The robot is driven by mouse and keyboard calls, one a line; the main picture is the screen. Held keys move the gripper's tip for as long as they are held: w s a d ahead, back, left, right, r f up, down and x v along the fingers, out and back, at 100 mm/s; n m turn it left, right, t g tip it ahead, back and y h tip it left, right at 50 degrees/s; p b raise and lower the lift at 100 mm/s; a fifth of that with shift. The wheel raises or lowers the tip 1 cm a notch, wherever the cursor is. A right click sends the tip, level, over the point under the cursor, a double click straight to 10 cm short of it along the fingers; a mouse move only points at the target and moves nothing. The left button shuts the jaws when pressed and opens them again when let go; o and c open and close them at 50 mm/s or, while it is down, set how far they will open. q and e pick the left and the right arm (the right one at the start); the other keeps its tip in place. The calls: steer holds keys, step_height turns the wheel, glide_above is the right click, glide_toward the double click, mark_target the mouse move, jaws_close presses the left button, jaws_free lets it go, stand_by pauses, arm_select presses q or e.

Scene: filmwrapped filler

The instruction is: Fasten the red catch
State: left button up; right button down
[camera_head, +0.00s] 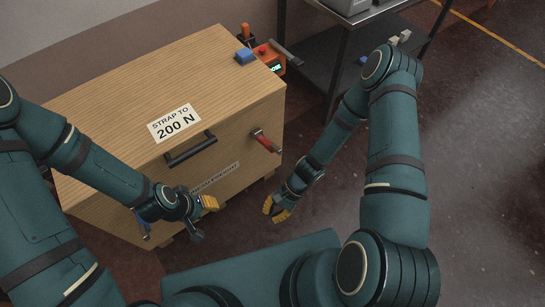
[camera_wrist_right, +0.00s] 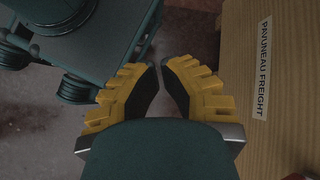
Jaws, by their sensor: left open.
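The red catch (camera_head: 266,141) sits on the front of a wooden crate (camera_head: 110,105), near its right end. Its red lever sticks out from a metal fitting; I cannot tell from here whether it is fastened. My left gripper (camera_head: 210,203) is open in front of the crate, below the black handle and away from the catch. My right gripper (camera_head: 277,210) hangs lower, in front of the crate and below the catch. Its yellow-backed fingers (camera_wrist_right: 161,72) hold nothing visible, with their tips close together.
The crate carries a strap label (camera_head: 174,123), a black handle (camera_head: 190,149) and a freight label (camera_wrist_right: 263,68). A blue block (camera_head: 245,57) and an orange device (camera_head: 271,58) are at its back right. A dark metal table (camera_head: 335,50) stands behind. Floor at right is clear.

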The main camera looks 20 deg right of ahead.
mark_target(266, 143)
steer(key=w+f+m+t+y+b, duration=0.1)
steer(key=w+f+m+t+y, duration=0.4)
steer(key=w+f+m+t, duration=0.5)
steer(key=w+d+f+m+t+h, duration=0.1)
steer(key=w+d+m+t+h, duration=0.1)
steer(key=d+m+t+h, duration=0.1)
steer(key=w+d+f+m+t+h, duration=0.2)
steer(key=w+d+m+t+h, duration=0.1)
steer(key=d+m, duration=0.5)
steer(key=t+h, duration=0.1)
steer(key=t, duration=0.1)
steer(key=shift+w+d+f+t+b, duration=0.15)
steer(key=shift+d+f+t+b, duration=0.15)
steer(key=shift+t+b, duration=0.1)
steer(key=w+a+r, duration=0.1)
steer(key=w+a, duration=0.1)
steer(key=w, duration=0.3)
steer(key=w+a+r+b, duration=0.1)
steer(key=w+a, duration=0.1)
steer(key=w, duration=0.3)
steer(key=shift+w+r, duration=0.3)
steer(key=shift+r, duration=0.1)
steer(key=shift+d+r, duration=0.1)
